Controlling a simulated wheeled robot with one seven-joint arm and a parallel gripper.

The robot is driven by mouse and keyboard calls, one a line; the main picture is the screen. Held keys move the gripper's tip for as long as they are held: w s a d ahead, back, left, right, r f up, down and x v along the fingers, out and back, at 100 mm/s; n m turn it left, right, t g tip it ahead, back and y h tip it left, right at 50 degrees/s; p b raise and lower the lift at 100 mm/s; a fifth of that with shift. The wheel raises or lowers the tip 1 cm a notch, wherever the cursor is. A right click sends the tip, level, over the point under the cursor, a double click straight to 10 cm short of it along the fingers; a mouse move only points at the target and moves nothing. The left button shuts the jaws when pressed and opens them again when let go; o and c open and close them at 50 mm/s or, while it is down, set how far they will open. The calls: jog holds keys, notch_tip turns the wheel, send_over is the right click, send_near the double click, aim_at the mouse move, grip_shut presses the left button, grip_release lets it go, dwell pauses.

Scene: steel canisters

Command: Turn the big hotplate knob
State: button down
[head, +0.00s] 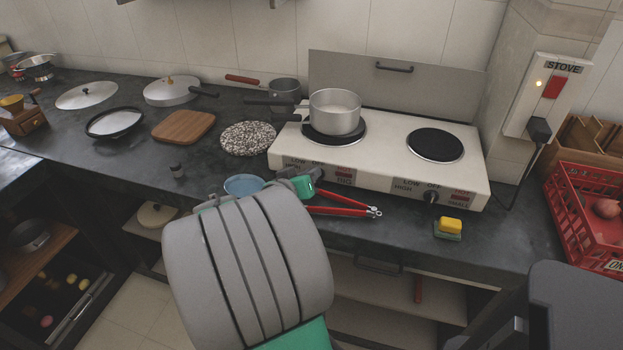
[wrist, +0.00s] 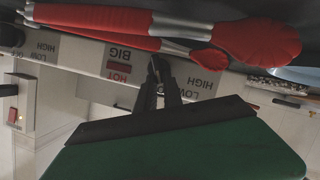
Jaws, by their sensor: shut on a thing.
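The white two-plate stove (head: 385,170) stands on the dark counter. The big hotplate knob (wrist: 155,66) is on its front panel beside the HOT BIG label, and is mostly hidden by my gripper in the head view. My gripper (head: 314,174) reaches up to this knob from the front left. In the wrist view, its dark fingers (wrist: 158,78) are shut on the knob. The big hotplate (head: 336,138) is under a steel pot (head: 336,112). The other knob (head: 431,196), by the small hotplate (head: 435,145), stands free.
Red-handled tongs (head: 340,211) lie on the counter just in front of the stove, close below my gripper. A blue dish (head: 243,185) is left of it. A yellow-green sponge (head: 448,228) lies front right. A red crate (head: 590,220) stands far right.

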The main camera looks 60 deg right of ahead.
jog(key=shift+w+f+n+g+b, duration=0.1)
jog(key=shift+w+n+g+b, duration=0.15)
jog(key=shift+n+g, duration=0.4)
jog(key=shift+n+h, duration=0.25)
jog(key=shift+h, duration=0.05)
jog(key=c, duration=1.6)
grip_release()
jog(key=shift+s, duration=0.1)
jog(key=shift+o, duration=0.6)
jog(key=shift+d, duration=0.15)
jog(key=shift+a, duration=0.2)
jog(key=v, duration=0.7)
jog(key=shift+a, duration=0.25)
